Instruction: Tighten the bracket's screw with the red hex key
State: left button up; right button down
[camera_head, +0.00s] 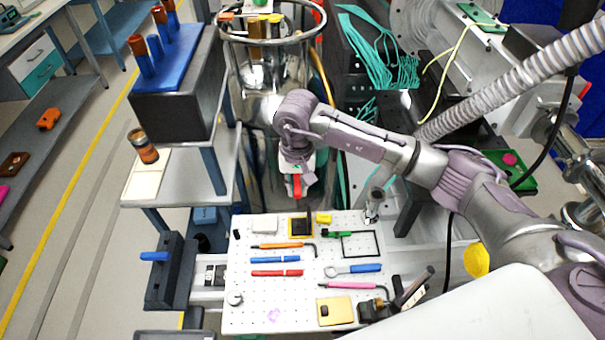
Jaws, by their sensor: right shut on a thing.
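My right gripper (296,187) points down above the far edge of the white perforated board. It is shut on a red thing (297,183), which looks like the red hex key's handle; its lower end is hard to make out. A small black bracket-like part (302,225) on a yellow base stands on the board's far middle, below and slightly right of the gripper and apart from it. I cannot make out its screw. My left gripper is not in view.
The white board (245,300) carries an orange hex key (280,246), a red pen-like tool (276,273), a blue one (275,259), a pink hex key (350,286) and a blue-handled wrench (355,269). A dark vise-like block (172,272) stands left. A steel vessel (262,85) rises behind.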

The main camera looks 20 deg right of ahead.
jog(key=shift+s+a+f+b, duration=0.15)
jog(key=shift+f+b, duration=0.3)
jog(key=shift+f, duration=0.8)
notch_tip(320, 180, down, 4)
jog(key=shift+r+b, duration=0.25)
jog(key=shift+b, duration=0.35)
jog(key=shift+f, duration=0.25)
jog(key=n+b, duration=0.2)
jog(key=b, duration=0.1)
jog(key=shift+d+f+n+b, duration=0.2)
jog(key=shift+n+b, duration=0.1)
jog(key=shift+r+n+b, duration=0.1)
jog(key=shift+n+b, duration=0.35)
jog(key=shift+n, duration=0.15)
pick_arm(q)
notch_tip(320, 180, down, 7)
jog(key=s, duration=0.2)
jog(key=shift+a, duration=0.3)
pick_arm(e)
jog(key=shift+r, duration=0.1)
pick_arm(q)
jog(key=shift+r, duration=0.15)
